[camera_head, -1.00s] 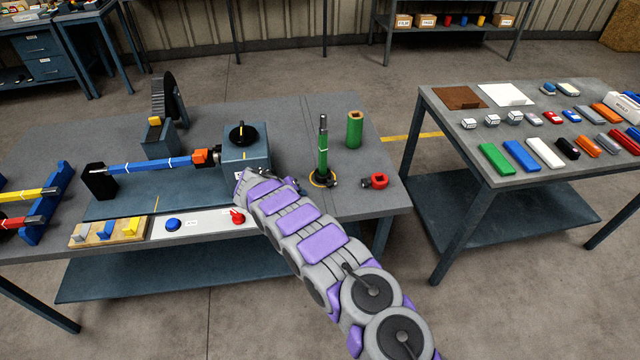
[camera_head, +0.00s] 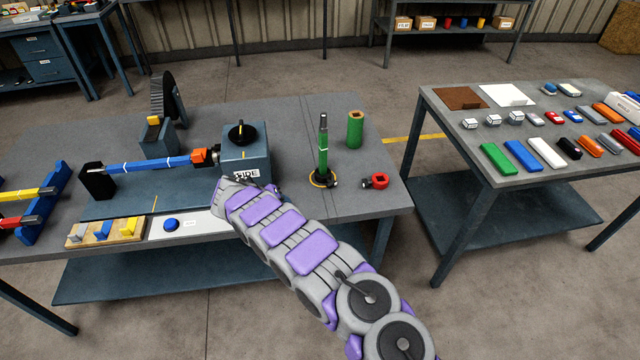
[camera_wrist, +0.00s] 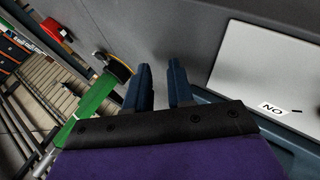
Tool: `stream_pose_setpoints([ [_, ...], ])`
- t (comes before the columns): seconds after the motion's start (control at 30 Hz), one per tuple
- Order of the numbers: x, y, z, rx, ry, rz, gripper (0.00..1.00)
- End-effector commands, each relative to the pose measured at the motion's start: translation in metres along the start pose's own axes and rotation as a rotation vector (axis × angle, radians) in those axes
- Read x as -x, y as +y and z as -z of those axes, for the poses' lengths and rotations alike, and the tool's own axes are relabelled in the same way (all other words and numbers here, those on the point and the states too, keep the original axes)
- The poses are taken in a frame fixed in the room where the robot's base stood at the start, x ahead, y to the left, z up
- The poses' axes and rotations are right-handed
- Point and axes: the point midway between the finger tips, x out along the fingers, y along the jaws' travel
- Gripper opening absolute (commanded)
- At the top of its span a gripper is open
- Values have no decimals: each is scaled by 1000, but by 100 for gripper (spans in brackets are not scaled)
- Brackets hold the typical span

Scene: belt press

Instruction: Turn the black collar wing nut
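A green post (camera_head: 323,150) stands upright on the bench with a black collar (camera_head: 321,178) at its foot inside a yellow ring. A small dark knob (camera_head: 335,183), perhaps the wing nut, sticks out to the collar's right. In the wrist view the green post (camera_wrist: 93,103) runs along the left, and the dark collar (camera_wrist: 105,60) shows small beside the yellow ring. My gripper (camera_wrist: 159,78) has its two blue fingers apart with nothing between them. It is away from the collar, over bare bench. My arm hides the fingers in the head view.
A red collar (camera_head: 376,180) lies right of the post, and a green cylinder (camera_head: 355,129) stands behind it. The blue-grey machine box (camera_head: 246,158) is just beyond my arm's end. A white panel (camera_head: 190,224) with a blue button lies left.

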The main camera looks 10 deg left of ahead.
Motion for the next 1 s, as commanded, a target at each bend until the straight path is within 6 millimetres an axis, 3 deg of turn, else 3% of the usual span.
stream_pose_setpoints([
  [0.6, 25, -27, -6, 0, 1, 0, 22],
  [1.0, 26, -28, -6, -1, 0, 0, 22],
])
